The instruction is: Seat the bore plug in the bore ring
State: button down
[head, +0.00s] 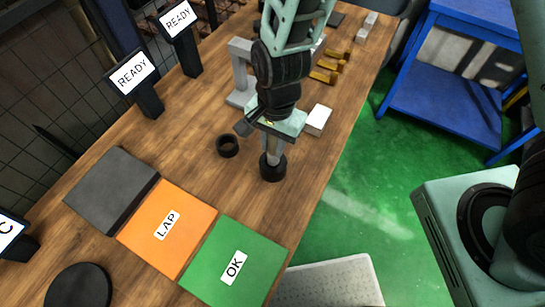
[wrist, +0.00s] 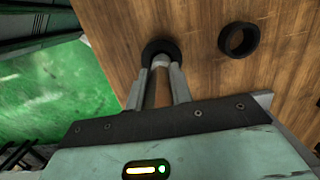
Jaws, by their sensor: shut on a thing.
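A black ring (head: 272,170) stands on the wooden bench directly below my gripper (head: 272,150); it also shows at the fingertips in the wrist view (wrist: 162,46). My gripper, pointing down, is shut on a light grey plug (wrist: 162,60), of which only a small part shows between the fingertips. The plug's lower end is at the ring's opening; how deep it sits inside cannot be told. A second black ring (head: 227,146) lies apart to the left, empty, and shows to the right in the wrist view (wrist: 239,39). Which ring is the bore ring is not marked.
A white block (head: 317,120) lies right of my gripper, and a grey stand (head: 240,75) is behind it. Orange LAP (head: 160,245) and green OK (head: 218,275) pads, a dark pad (head: 112,188) and a black disc (head: 80,287) lie nearer. The bench's right edge is close.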

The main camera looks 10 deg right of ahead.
aim_at(272, 153)
jog(key=shift+f+b, duration=1.75)
jog(key=shift+f, duration=0.2)
jog(key=shift+r, duration=0.1)
jog(key=c, duration=1.7)
grip_release()
jog(key=shift+f, duration=0.2)
jog(key=o, duration=0.5)
jog(key=shift+c, duration=0.2)
